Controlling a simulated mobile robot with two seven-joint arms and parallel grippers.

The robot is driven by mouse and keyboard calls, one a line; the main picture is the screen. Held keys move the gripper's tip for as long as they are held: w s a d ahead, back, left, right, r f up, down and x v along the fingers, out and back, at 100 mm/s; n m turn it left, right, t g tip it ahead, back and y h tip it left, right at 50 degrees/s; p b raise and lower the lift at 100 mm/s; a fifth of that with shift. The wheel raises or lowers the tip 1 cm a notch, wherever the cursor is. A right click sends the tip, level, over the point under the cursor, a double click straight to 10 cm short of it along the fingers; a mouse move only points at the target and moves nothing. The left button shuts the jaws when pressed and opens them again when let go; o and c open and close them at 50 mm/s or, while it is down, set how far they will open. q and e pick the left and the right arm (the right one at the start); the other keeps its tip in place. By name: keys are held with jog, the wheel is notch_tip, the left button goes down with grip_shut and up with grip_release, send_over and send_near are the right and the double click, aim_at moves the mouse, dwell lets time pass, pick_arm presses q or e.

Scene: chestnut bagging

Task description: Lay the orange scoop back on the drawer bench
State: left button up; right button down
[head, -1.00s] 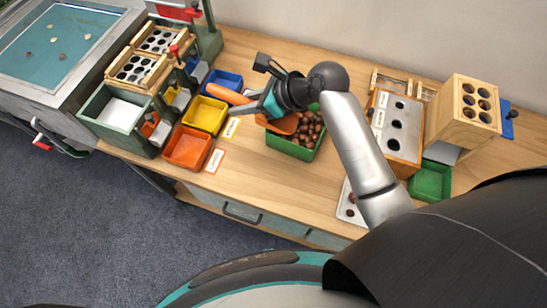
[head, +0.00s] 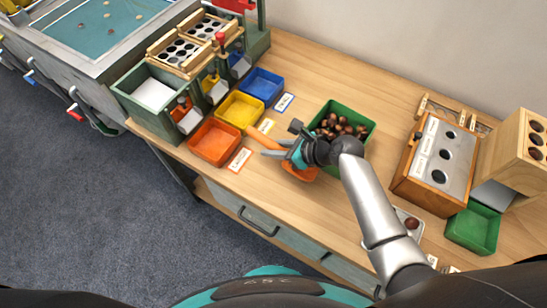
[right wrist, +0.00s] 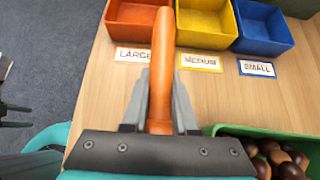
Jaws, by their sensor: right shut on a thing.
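The orange scoop (head: 303,172) is held in my right gripper (head: 288,150) in the head view, in front of the green chestnut crate. Its orange handle (right wrist: 161,70) stands between the closed fingers in the right wrist view and points toward the trays. The scoop's bowl is partly hidden by the gripper. The wooden drawer bench (head: 230,183) lies beneath, with its drawer front (head: 262,222) below the edge. I cannot tell whether the scoop touches the bench top. My left gripper is not identifiable in either view.
The green crate (head: 368,110) of chestnuts is just behind the gripper. Orange (head: 215,141), yellow (head: 240,110) and blue (head: 262,86) trays with label cards stand to the left. A wooden box with holes (head: 437,163) and a small green tray (head: 473,228) are right. Bare bench lies in front.

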aim_at(273, 161)
notch_tip(273, 161, down, 4)
jog(key=shift+f+b, duration=0.15)
jog(key=shift+b, duration=0.95)
jog(key=c, duration=0.7)
grip_release()
jog(key=shift+s+d+r, duration=0.1)
jog(key=shift+d+r, duration=0.05)
jog(key=shift+r, duration=0.15)
jog(key=p+v, duration=0.4)
jog(key=v, duration=0.6)
jog(key=shift+s+d+r+p, duration=0.15)
jog(key=shift+s+d+p, duration=0.05)
jog(key=shift+p, duration=0.1)
jog(key=shift+s+d+r, duration=0.2)
jog(key=shift+d+r, duration=0.05)
jog(key=shift+d, duration=0.05)
